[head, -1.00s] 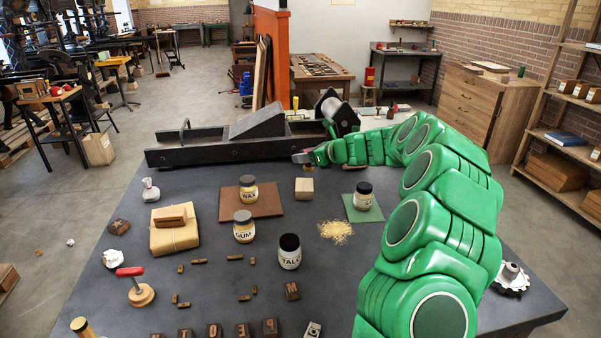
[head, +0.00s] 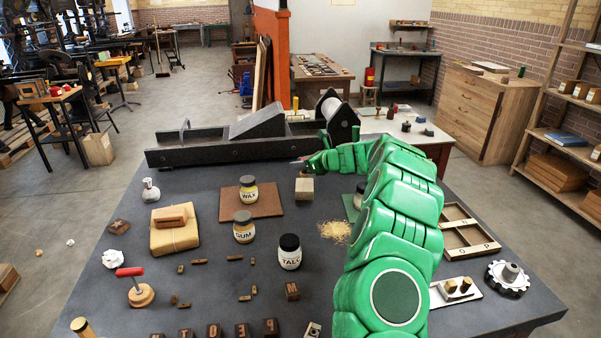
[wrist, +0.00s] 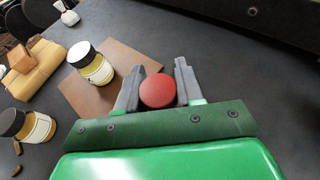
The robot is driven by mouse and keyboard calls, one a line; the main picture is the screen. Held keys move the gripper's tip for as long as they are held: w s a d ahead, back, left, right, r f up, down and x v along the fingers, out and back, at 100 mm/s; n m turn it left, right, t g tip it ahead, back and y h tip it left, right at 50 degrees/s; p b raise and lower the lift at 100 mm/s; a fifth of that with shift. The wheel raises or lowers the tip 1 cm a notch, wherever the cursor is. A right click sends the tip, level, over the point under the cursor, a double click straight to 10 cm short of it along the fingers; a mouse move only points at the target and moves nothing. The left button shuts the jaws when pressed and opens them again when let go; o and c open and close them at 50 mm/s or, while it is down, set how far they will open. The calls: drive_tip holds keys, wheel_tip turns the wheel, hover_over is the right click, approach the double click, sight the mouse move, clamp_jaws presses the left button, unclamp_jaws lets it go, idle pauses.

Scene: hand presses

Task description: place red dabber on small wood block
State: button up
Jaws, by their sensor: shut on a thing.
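The red dabber (wrist: 158,91) shows as a round red top between the two grey fingers of my gripper (wrist: 158,88) in the wrist view. My gripper is shut on it. In the head view my gripper (head: 300,164) hangs just behind and above the small wood block (head: 304,189), a pale cube on the dark table. The dabber is too small and covered to make out clearly there. The block does not show in the wrist view.
The brown mat (head: 266,206) with the wax jar (head: 249,189) lies left of the block. The gum jar (head: 244,227) and talc jar (head: 289,252) stand nearer. A long dark press bed (head: 220,154) stands behind. My arm partly covers a jar on a green mat at right.

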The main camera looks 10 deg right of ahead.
drive_tip(key=shift+w+f, duration=0.15)
drive_tip(key=shift+f, duration=1.65)
drive_tip(key=shift+w, duration=0.1)
drive_tip(key=o, duration=1.1)
drive_tip(key=shift+d+r, duration=0.2)
drive_tip(key=v, duration=1.1)
drive_tip(key=shift+s+d, duration=0.2)
drive_tip(key=shift+s, duration=0.15)
